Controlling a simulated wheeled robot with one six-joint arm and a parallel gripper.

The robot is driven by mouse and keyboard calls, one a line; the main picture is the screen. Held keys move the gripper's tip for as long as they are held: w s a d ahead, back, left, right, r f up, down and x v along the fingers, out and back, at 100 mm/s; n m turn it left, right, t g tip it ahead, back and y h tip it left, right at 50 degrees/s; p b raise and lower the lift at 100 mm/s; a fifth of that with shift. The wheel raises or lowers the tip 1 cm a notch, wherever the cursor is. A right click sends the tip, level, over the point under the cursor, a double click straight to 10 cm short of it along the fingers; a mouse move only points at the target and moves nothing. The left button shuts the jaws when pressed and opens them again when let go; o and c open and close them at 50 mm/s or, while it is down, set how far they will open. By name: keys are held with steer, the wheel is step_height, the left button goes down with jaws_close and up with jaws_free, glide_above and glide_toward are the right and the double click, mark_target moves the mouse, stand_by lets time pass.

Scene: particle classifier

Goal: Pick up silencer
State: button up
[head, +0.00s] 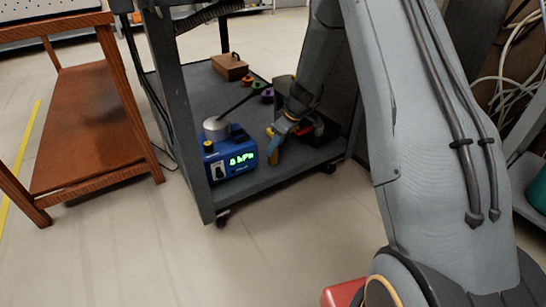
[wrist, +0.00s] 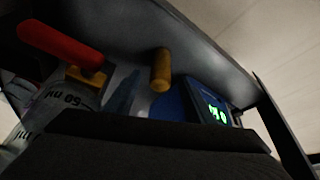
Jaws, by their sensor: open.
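My gripper (head: 276,143) is open, to the right of the device in the head view, over the cart's lower shelf. Its fingers are small and partly hidden by the arm.
The grey cart (head: 252,184) has a post at its front left corner. A silver cylinder (head: 216,129) stands behind the display. A brown box (head: 230,67) and coloured knobs lie farther back. In the wrist view, a red-handled part (wrist: 60,44) and a marked container (wrist: 62,108) are at the left.

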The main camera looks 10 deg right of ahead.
steer(key=b+x, duration=0.2)
steer(key=x, duration=0.2)
steer(key=shift+f, duration=0.15)
steer(key=c, duration=1.2)
